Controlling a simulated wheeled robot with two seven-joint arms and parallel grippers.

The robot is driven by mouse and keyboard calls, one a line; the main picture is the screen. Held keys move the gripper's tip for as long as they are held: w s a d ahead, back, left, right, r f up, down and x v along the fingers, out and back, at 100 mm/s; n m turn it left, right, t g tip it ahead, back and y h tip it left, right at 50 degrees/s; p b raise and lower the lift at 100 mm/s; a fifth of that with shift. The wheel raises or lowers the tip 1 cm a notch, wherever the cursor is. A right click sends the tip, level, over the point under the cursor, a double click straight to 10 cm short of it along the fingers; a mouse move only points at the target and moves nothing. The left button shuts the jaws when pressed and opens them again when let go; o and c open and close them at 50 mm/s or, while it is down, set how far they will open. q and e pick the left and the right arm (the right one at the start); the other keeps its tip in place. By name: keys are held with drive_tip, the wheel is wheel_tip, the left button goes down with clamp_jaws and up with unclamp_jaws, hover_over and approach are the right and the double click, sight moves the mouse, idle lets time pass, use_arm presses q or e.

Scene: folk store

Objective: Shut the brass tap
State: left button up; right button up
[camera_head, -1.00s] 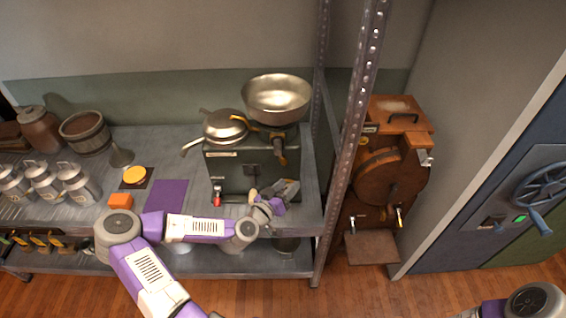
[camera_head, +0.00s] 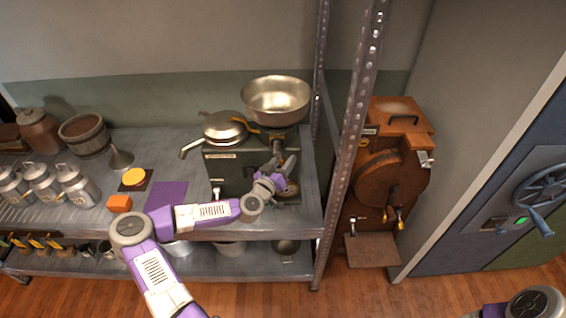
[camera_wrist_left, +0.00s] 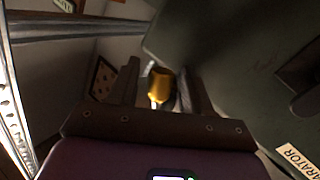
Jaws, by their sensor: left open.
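The brass tap (camera_head: 273,135) is on the front of the dark green separator (camera_head: 228,172), under the steel bowl (camera_head: 275,98). My left gripper (camera_head: 284,164) is at the tap and hides its lower part in the head view. In the left wrist view the golden end of the tap (camera_wrist_left: 160,84) shows between the two open dark fingers. I cannot tell whether either finger touches it. The right gripper is out of view; only part of my right arm shows at the bottom right.
A metal shelf post (camera_head: 349,140) stands just right of the separator. A wooden machine (camera_head: 391,170) with its own small taps is beyond it. A purple mat (camera_head: 167,196) and orange block (camera_head: 119,203) lie on the shelf.

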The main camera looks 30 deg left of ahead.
use_arm(q)
clamp_jaws()
drive_tip(key=shift+w+d+n+t+b, duration=0.15)
drive_tip(key=shift+d+n+t+b, duration=0.2)
drive_tip(key=shift+n+b, duration=0.6)
drive_tip(key=shift+w+d+r+n+t+y+b, duration=0.25)
drive_tip(key=shift+r+n+t+y+b, duration=0.4)
drive_tip(key=shift+n+y+b, duration=1.4)
drive_tip(key=shift+w+d+r+n+t+y+b, duration=0.3)
drive_tip(key=shift+r+n+b, duration=0.85)
drive_tip(key=shift+n, duration=1.9)
drive_tip(key=shift+w+d+r+n+t+y+b, duration=0.1)
drive_tip(key=shift+d+r+n+t+y+b, duration=0.4)
drive_tip(key=shift+n+y+b, duration=1.35)
drive_tip(key=shift+a+n+h, duration=0.2)
drive_tip(key=shift+n+h, duration=0.3)
drive_tip(key=shift+n, duration=0.3)
unclamp_jaws()
